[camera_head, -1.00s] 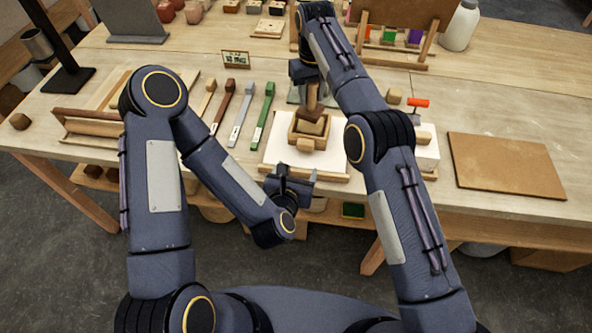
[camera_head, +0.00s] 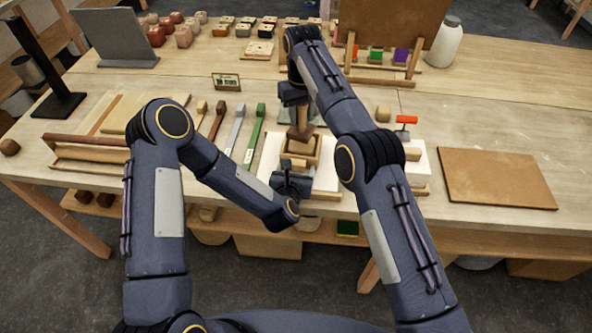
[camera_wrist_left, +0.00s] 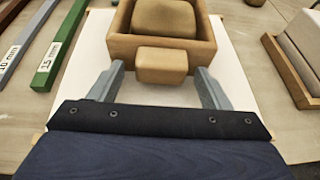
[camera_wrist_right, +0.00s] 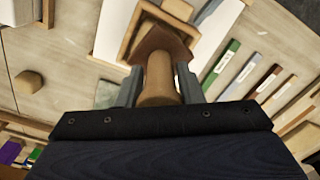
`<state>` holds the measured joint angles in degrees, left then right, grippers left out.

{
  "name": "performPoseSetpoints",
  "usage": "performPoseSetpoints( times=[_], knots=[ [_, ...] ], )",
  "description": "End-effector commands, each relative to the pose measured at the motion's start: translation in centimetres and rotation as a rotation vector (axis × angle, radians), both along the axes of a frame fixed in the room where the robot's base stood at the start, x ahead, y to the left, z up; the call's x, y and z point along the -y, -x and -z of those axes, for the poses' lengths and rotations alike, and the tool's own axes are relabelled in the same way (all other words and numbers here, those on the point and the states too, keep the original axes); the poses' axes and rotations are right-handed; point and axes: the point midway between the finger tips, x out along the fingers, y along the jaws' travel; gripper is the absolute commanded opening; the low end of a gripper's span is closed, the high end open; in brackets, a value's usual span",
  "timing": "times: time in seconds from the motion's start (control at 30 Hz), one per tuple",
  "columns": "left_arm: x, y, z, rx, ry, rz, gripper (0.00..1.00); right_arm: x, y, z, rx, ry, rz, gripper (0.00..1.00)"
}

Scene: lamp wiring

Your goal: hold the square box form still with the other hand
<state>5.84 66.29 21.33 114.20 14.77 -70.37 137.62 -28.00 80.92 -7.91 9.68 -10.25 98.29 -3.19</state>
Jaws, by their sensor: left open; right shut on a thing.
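The square wooden box form (camera_head: 314,149) sits on a white sheet on the bench. In the left wrist view the box form (camera_wrist_left: 118,42) holds a rounded tan lump (camera_wrist_left: 165,18), and a block-like tab (camera_wrist_left: 162,65) sticks out of its near wall. My left gripper (camera_head: 291,172) is open, its fingers on either side of the tab with gaps showing. My right gripper (camera_head: 299,107) is shut on a wooden handle (camera_wrist_right: 158,82) of a tool with a brown pointed head (camera_wrist_right: 163,42), above the box form. The head partly hides the box inside.
Several coloured thickness strips (camera_head: 256,135) lie left of the white sheet (camera_head: 327,177). A white block with an orange-handled tool (camera_head: 406,120) stands right of it. A brown board (camera_head: 495,178) lies further right. A rolling pin (camera_head: 85,140) and boards lie at left.

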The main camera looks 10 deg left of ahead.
Motion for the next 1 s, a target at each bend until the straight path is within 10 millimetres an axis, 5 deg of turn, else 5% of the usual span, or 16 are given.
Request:
performPoseSetpoints(
  times=[0.23,0.63,1.0],
  knots=[
    [0.01,-0.02,0.02,0.0,0.0,0.0,0.68,0.0,-0.01,-0.07,0.001,0.0,0.0,0.05],
    [0.01,0.0,0.0,0.0,0.0,0.0,0.16,0.0,-0.01,-0.06,0.001,0.0,0.0,0.05],
    [0.0,0.0,-0.01,0.0,0.0,0.0,0.15,0.0,-0.01,-0.07,0.001,0.0,0.0,0.05]
  ],
)
